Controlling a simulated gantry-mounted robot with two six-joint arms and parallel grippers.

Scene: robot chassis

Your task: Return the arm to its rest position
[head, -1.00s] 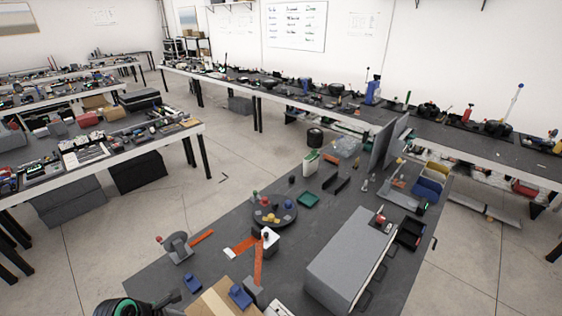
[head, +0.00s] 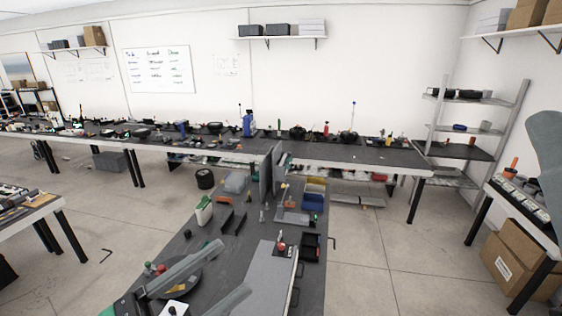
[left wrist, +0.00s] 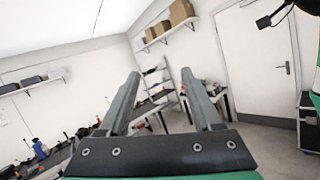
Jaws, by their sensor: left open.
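My left gripper (head: 240,268) is at the lower left of the head view, with its two grey fingers spread apart. It is open and nothing shows between the fingers. In the left wrist view the same gripper (left wrist: 160,75) has its fingers apart, with wall, shelving and floor behind them. The fingers cross in front of the near workbench in the head view and hide part of the round dark turntable (head: 203,282).
A long bench (head: 340,152) runs along the back wall. Cardboard boxes (head: 515,262) stand at right. Open floor (head: 375,235) lies between.

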